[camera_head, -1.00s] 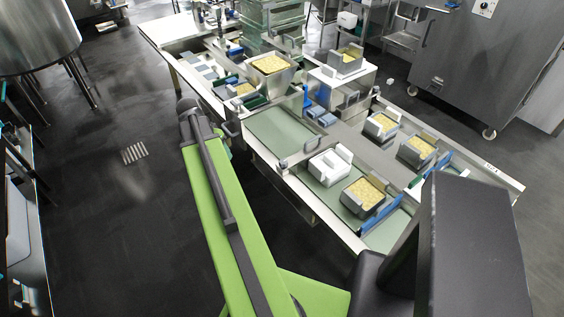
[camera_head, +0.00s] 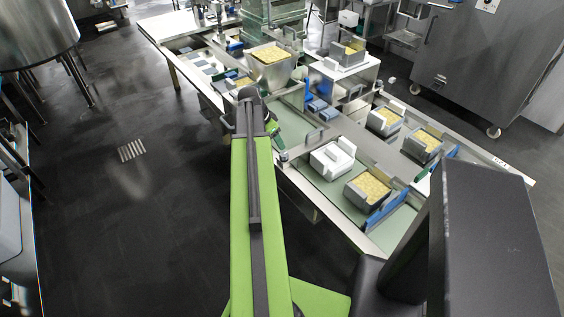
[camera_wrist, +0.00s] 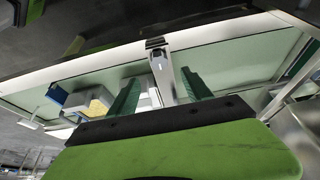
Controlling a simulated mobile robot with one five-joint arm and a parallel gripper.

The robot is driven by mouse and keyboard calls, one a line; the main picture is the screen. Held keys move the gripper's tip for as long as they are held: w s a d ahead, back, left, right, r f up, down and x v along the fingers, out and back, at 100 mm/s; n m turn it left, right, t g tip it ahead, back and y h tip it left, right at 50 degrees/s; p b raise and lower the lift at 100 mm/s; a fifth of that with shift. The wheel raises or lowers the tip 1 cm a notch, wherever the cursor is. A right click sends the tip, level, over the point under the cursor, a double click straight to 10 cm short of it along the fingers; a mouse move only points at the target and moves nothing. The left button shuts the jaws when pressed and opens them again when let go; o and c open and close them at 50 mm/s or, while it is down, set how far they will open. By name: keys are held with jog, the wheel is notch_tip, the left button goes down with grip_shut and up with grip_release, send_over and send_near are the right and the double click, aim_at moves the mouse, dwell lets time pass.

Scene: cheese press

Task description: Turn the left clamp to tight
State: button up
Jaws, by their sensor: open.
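My gripper (camera_wrist: 160,77) shows in the wrist view as two dark green fingers, spread apart. A grey metal bar with a dark end (camera_wrist: 165,72) stands in the gap between them, over the edge of the bench. It looks like a clamp handle, but I cannot tell if the fingers touch it or how tight it is. In the head view my green arm reaches over the bench's near edge, and its end hides most of the gripper and the bench there. I cannot make out the left clamp in the head view.
The long metal bench (camera_head: 334,222) has a pale green surface. A white block-shaped mould (camera_head: 331,158) and a box of yellow curd (camera_head: 368,188) stand to the right of my arm. More curd boxes stand beyond. The dark floor (camera_head: 120,215) at left is open.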

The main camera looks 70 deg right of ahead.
aim_at(283, 154)
jog(key=b+x, duration=0.7)
jog(key=x, duration=0.3)
jog(key=shift+w+b, duration=0.1)
jog(key=shift+b, duration=0.25)
